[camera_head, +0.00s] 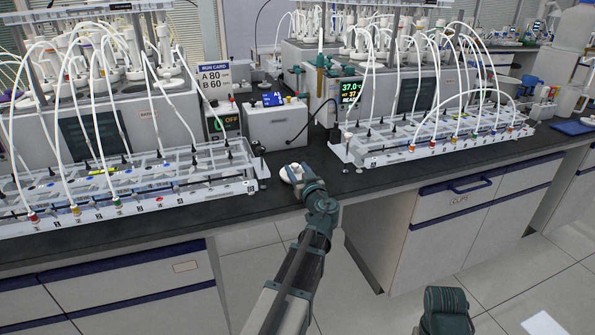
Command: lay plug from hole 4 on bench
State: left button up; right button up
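My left gripper (294,172) is low over the front of the dark bench (305,215), in the gap between two clear racks. It looks small and pale, and whether its fingers are open or hold a plug cannot be made out. The left rack (150,205) has coloured plugs with white tubes along its front, including a red plug (33,217), a yellow plug (75,209) and a green plug (117,202). The right rack (385,158) has a similar row of coloured plugs. The hole numbers are too small to read. My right gripper is not in view.
White tubes arch over both racks. Between the racks stand a white box (277,125) and a run card (215,77). A black cable (300,140) crosses the bench behind my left gripper. Bare bench shows around that gripper and along the front edge.

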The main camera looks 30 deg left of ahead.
pick_arm(q)
jog(key=shift+r, duration=0.15)
jog(key=shift+s+d, duration=0.15)
jog(key=shift+d, duration=0.05)
jog(key=v, duration=1.1)
jog(key=shift+s+d, duration=0.2)
jog(key=shift+s, duration=0.05)
